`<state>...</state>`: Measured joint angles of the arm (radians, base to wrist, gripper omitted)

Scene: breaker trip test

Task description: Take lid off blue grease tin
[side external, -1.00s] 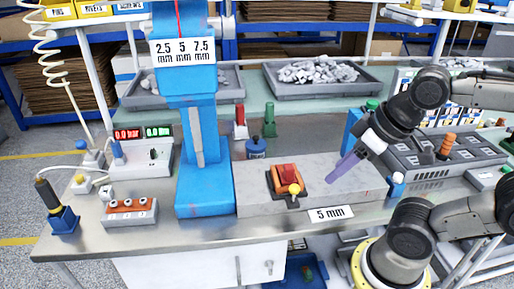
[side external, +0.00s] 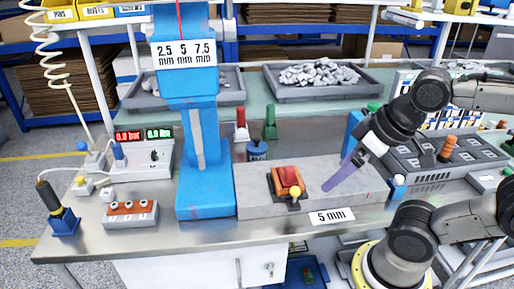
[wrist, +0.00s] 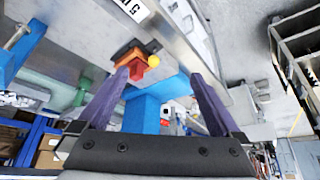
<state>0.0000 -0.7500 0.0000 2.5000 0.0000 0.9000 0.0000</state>
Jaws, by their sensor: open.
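The small blue tin (side external: 257,151) with a dark top stands behind the grey block, just right of the blue press column, in the side external view. Its lid appears to be on, but it is too small to tell surely. I cannot pick the tin out in the wrist view. My gripper (side external: 327,188) is over the right part of the grey block, well right of and nearer the camera than the tin. Its purple fingers point down and left. In the wrist view my gripper (wrist: 160,73) is open, with nothing between the fingers.
The blue press (side external: 205,185) stands left of the tin. A red bottle (side external: 241,126) and a green bottle (side external: 270,124) stand close behind it. The grey block (side external: 260,203) carries an orange-red fixture (side external: 287,182) with a yellow ball, between my gripper and the tin.

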